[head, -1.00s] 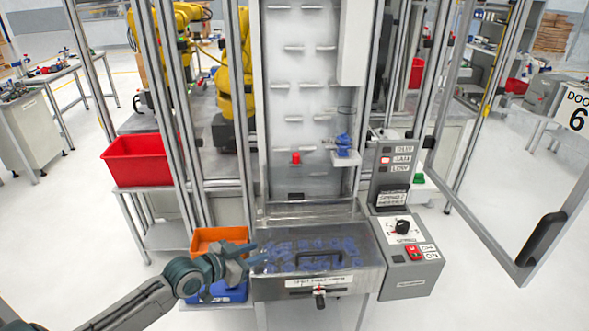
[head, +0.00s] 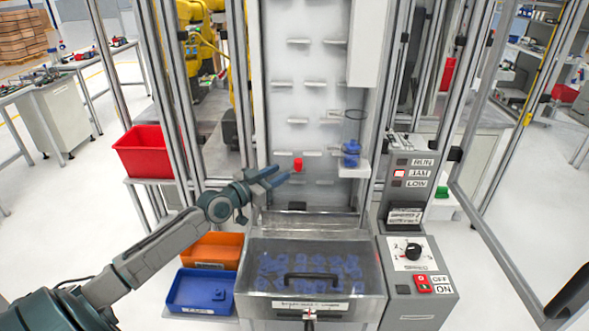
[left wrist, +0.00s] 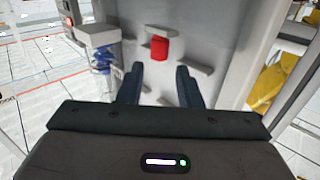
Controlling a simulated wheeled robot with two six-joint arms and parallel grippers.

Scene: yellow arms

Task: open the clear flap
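The clear flap (head: 345,262) lies shut over a bin of blue parts (head: 290,268) at the front of the machine. It has a dark handle (head: 312,277) across its middle and a label on its front edge. My left gripper (head: 284,176) is above and behind the flap, in front of the white pegged panel. Its fingers are apart and empty in the left wrist view (left wrist: 158,85). A small red piece (head: 298,164) on the panel is just beyond the fingertips; it also shows in the left wrist view (left wrist: 159,48). My right gripper is not in view.
A blue piece (head: 351,153) sits on a white ledge right of the red piece. A control box (head: 418,280) with a lit JAM lamp stands right of the bin. Orange (head: 212,249) and blue (head: 200,291) trays are at left. A framed door stands open at right.

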